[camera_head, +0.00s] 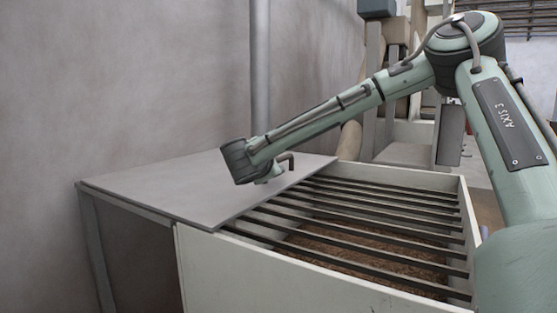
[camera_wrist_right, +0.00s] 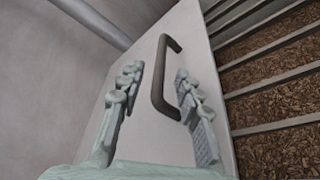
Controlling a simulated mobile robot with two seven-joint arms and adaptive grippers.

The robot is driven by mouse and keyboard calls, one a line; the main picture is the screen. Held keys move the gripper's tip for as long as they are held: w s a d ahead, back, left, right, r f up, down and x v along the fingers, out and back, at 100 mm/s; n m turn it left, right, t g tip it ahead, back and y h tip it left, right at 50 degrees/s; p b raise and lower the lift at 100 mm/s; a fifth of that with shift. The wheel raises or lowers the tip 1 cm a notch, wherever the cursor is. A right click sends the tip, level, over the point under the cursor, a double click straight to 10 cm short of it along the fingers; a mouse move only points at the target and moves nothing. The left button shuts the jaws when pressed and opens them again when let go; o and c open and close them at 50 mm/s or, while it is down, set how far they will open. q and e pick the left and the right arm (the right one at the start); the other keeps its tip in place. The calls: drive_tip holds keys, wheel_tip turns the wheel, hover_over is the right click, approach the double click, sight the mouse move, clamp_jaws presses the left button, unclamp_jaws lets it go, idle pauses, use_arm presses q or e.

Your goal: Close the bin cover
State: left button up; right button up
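The bin cover (camera_head: 190,192) is a flat grey panel lying to the left of the bin's opening, so the bin (camera_head: 262,276) is largely uncovered. A dark bar handle (camera_head: 291,161) stands on the cover near its right edge. My right gripper (camera_head: 270,174) is low over the cover, beside the handle. In the right wrist view its two padded fingers (camera_wrist_right: 158,76) are open, with the handle (camera_wrist_right: 160,85) showing in the gap between them. I cannot tell whether either finger touches it. My left gripper is not in view.
A grey wall (camera_head: 150,80) and a vertical pipe (camera_head: 260,70) stand behind the cover. Machinery (camera_head: 385,75) stands at the back right.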

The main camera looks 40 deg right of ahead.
sight(278, 160)
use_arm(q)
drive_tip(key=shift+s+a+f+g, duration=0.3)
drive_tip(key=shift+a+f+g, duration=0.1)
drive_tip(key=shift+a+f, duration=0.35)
use_arm(e)
drive_tip(key=x, duration=0.7)
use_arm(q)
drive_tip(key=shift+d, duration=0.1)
use_arm(e)
drive_tip(key=shift+c, duration=0.5)
clamp_jaws()
